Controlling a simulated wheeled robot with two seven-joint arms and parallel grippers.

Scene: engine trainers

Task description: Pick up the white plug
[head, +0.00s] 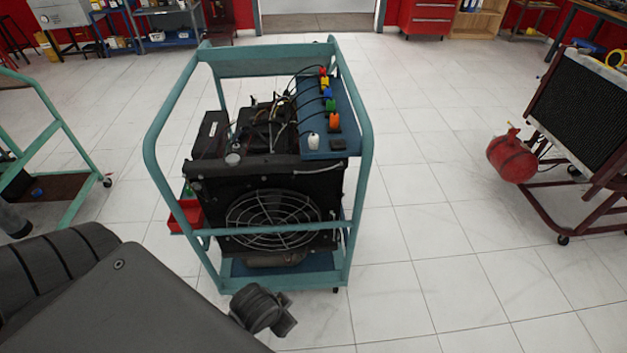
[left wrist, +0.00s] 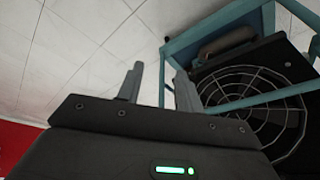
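The white plug (head: 313,141) stands upright at the near left corner of the blue panel (head: 318,155) on top of the engine trainer. Red, yellow, blue, green and orange plugs (head: 334,122) stand in a row behind it, with thin black cables around them. My left gripper shows in the left wrist view (left wrist: 160,88) with its two fingers apart and nothing between them. It is low, by the trainer's frame and fan grille, away from the plug. In the head view my left arm fills the lower left, and its fingers cannot be made out. My right gripper is not in view.
The teal trainer frame (head: 366,180) has rails and posts around the engine and fan grille (head: 272,218). A red tray (head: 186,215) sits at its left side. A maroon stand with a red tank (head: 511,156) is at right. Tiled floor between is clear.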

